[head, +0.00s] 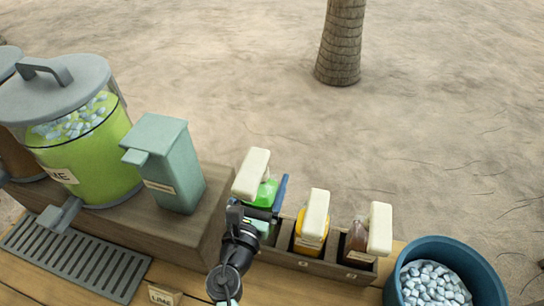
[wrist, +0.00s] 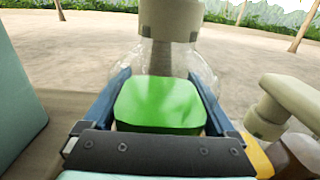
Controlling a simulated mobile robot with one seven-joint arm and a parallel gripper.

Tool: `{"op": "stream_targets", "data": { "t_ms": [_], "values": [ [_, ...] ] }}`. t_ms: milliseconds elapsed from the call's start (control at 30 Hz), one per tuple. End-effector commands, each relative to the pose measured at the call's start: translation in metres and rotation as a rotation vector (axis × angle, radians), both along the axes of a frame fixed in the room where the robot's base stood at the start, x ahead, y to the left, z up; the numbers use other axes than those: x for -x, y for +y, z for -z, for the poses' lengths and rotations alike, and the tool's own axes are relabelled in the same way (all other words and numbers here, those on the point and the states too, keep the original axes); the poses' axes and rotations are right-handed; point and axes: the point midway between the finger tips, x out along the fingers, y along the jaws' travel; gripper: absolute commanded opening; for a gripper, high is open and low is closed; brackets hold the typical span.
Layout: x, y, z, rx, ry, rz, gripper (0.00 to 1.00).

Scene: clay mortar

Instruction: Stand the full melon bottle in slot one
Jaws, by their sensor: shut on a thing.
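The melon bottle (head: 268,190) has bright green contents and a cream pump top (head: 251,172). My gripper (head: 262,208) is shut around its body, with a blue finger on each side. In the wrist view the green fill (wrist: 160,105) sits between the fingers, with clear bottle wall above it. The bottle looks close to upright over the left end of the wooden rack (head: 312,265), where slot one seems to be. Its top stands higher than its neighbours' tops. My arm hides its base, so I cannot tell whether it touches the slot floor.
A yellow bottle (head: 304,243) and a brown bottle (head: 356,240) stand in the rack to the right. A teal box-like container (head: 175,170) and a lime dispenser (head: 95,150) stand left. A blue tub of ice (head: 410,250) is at right.

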Motion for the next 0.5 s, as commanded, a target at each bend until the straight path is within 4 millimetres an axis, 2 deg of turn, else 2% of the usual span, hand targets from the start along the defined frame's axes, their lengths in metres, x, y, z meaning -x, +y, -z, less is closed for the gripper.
{"op": "stream_targets", "data": {
  "t_ms": [267, 500],
  "values": [
    [-0.001, 0.000, 0.004, 0.001, -0.006, 0.000, 0.00],
    [-0.001, 0.001, 0.025, 0.001, -0.005, -0.001, 0.00]
  ]
}}
